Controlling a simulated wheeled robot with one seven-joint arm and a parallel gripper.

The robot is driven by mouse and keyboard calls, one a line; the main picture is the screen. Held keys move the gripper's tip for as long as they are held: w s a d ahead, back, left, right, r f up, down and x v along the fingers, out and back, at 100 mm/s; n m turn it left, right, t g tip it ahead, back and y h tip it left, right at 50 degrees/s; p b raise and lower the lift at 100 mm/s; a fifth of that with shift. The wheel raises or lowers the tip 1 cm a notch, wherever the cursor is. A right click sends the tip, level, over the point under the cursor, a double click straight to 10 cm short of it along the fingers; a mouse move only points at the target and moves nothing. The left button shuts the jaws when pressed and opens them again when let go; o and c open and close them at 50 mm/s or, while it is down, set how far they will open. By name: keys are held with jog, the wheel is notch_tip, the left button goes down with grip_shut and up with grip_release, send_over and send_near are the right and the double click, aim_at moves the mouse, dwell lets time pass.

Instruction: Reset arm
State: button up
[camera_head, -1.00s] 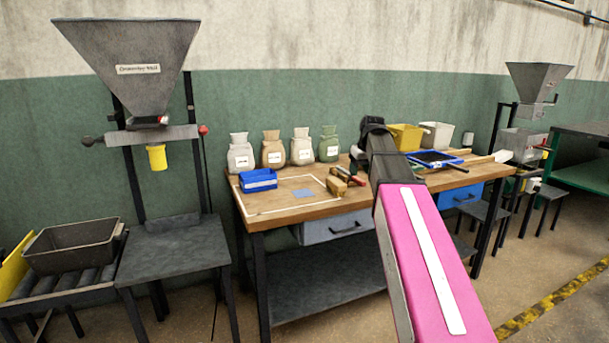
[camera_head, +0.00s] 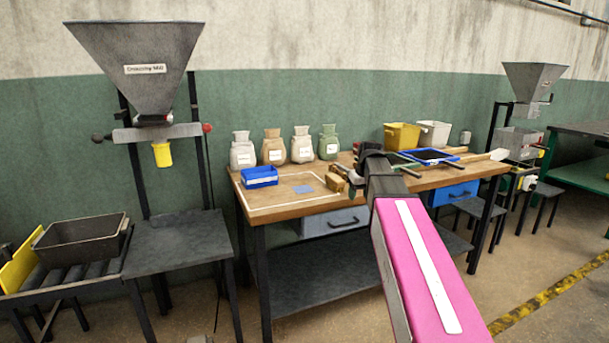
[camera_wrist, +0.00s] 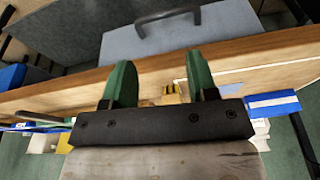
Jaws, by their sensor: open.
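My gripper shows in the wrist view (camera_wrist: 160,88) as two green fingers set well apart on a black bar, with nothing between them. Beyond the fingers are the wooden edge of the workbench (camera_wrist: 55,95) and a grey drawer (camera_wrist: 165,37). In the head view my pink arm reaches from the lower right to the bench (camera_head: 285,207). Its dark wrist end is above the front part of the bench top, right of a small tan block (camera_head: 337,183). The fingertips are largely hidden behind the wrist in the head view.
A blue bin (camera_head: 260,177), several sacks (camera_head: 273,150), a yellow bin (camera_head: 402,136), a white bin (camera_head: 434,133) and a blue-rimmed tray (camera_head: 432,156) stand on the bench. A hopper mill (camera_head: 140,75) is at left.

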jog(key=s+f+m+g, duration=0.1)
jog(key=s+f, duration=1)
jog(key=f, duration=0.3)
jog(key=s+a+f+m+g+h, duration=0.1)
jog(key=s+f+m, duration=0.1)
jog(key=s+f, duration=0.8)
notch_tip(320, 180, down, 6)
jog(key=shift+s+r+m+g, duration=0.25)
jog(key=shift+s+m+g, duration=0.05)
jog(key=shift+s+g, duration=0.1)
